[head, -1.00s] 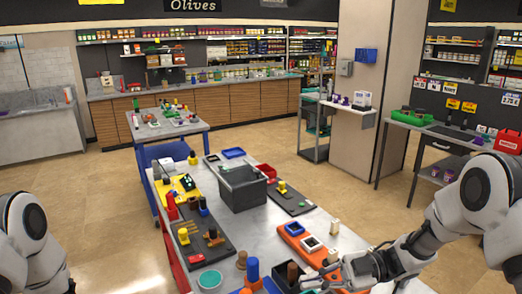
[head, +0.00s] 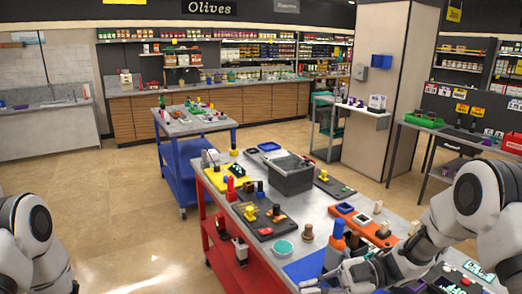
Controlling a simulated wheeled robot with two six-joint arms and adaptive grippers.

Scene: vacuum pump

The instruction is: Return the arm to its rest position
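My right arm comes in from the right, and its gripper (head: 322,287) is low in the head view, over the near end of the steel worktable (head: 320,205). It is partly cut off by the bottom edge, and its finger gap is not clear. No held thing can be made out in it. A blue upright cylinder (head: 335,250) stands just behind it in the picture. My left arm shows only as upper links at the left edge; its gripper is outside the view.
The worktable carries a dark grey bin (head: 288,181), an orange tray (head: 365,228), a teal round dish (head: 282,248) and a black board (head: 262,220) with small parts. A blue cart (head: 190,165) stands behind it. Open floor (head: 135,210) lies to the left.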

